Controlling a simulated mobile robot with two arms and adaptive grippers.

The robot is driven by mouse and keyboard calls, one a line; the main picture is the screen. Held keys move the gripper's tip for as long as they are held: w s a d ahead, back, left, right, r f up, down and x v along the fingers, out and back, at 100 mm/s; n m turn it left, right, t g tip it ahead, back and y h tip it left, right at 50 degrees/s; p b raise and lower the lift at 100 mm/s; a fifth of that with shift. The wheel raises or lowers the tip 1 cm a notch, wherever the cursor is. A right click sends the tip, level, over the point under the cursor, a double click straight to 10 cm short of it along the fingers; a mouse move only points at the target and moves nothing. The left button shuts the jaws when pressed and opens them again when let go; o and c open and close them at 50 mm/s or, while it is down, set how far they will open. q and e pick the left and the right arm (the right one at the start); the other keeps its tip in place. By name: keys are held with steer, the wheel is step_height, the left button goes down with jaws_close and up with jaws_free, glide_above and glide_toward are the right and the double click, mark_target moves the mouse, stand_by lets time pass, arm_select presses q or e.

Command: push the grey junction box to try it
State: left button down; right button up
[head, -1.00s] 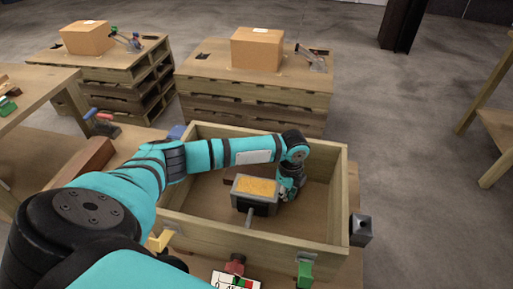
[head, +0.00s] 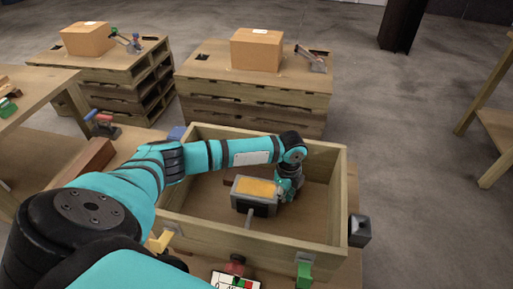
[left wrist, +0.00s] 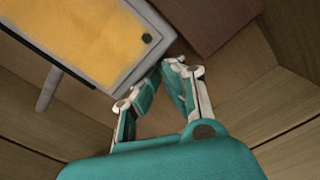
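The grey junction box (head: 240,203), with a yellow-orange top panel and a grey rod sticking out of its front, sits inside an open wooden crate (head: 215,240). In the left wrist view the box (left wrist: 105,72) fills the upper left, with a dark round spot near its corner. My left gripper (head: 281,197) is low in the crate at the box's right side. In the left wrist view its fingers (left wrist: 167,66) meet at the tips, shut with nothing seen between them, right by the box's edge. I cannot tell whether they touch it. My right gripper is not in view.
A brown block (left wrist: 205,18) lies in the crate behind the box. The crate floor is bare right of my gripper. A green clamp (head: 305,273) and a dark grey block (head: 359,230) are at the crate's outside. Pallets with cardboard boxes (head: 257,50) stand farther back.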

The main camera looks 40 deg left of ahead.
arm_select(q)
steer(key=shift+s+a+p, duration=0.1)
steer(key=shift+a+p, duration=0.2)
steer(key=shift+a, duration=0.15)
stand_by(1.5)
steer(key=shift+d, duration=0.1)
steer(key=shift+w+d, duration=0.3)
steer(key=shift+d, duration=0.3)
steer(key=shift+w+d, duration=0.25)
steer(key=shift+d, duration=0.3)
steer(key=shift+r, duration=0.1)
step_height(320, 180, up, 10)
steer(key=p, duration=1.1)
steer(key=shift+d, duration=0.15)
